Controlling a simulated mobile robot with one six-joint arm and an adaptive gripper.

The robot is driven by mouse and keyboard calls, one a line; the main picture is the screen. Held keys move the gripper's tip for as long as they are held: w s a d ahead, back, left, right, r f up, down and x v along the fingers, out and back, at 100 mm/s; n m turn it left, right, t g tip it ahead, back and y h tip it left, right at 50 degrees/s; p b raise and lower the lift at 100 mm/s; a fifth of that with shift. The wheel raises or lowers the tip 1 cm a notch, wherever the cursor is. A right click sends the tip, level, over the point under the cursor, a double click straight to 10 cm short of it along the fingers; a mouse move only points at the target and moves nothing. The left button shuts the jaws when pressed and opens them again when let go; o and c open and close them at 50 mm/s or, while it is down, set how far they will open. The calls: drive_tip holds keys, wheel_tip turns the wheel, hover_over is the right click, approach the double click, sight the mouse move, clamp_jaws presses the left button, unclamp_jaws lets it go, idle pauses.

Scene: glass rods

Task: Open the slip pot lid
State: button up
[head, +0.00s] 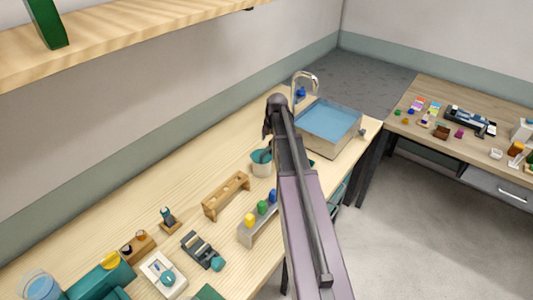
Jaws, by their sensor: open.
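A pale round pot (262,170) with a teal top (262,155), likely the slip pot, stands on the wooden bench near the middle of the head view. I cannot tell whether the teal part is a lid or the contents. My arm reaches up from the bottom right, and its dark end with my gripper (267,131) shows just above the pot in the picture. The gripper is open and small in view, with nothing seen in it. Its height over the bench is hard to judge. My arm hides part of the bench right of the pot.
A sink (332,143) with blue water and a tap (308,76) lies beyond my arm. A wooden rack (226,196) and a grey holder (258,232) with coloured pieces stand nearer. A shelf (135,40) overhangs at top left. Bench behind the pot is clear.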

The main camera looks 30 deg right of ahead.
sight(266, 151)
drive_tip(key=shift+w+a+f+b, duration=0.1)
drive_tip(key=shift+w+f+b, duration=0.05)
drive_tip(key=shift+f+b, duration=0.7)
drive_tip(key=shift+w+a+f+b, duration=0.1)
drive_tip(key=shift+w+f+b, duration=0.1)
drive_tip(key=shift+f+b, duration=0.65)
drive_tip(key=shift+w+a+f+b, duration=0.1)
drive_tip(key=shift+w+f+b, duration=0.05)
drive_tip(key=shift+f+b, duration=0.7)
drive_tip(key=shift+f, duration=0.1)
clamp_jaws()
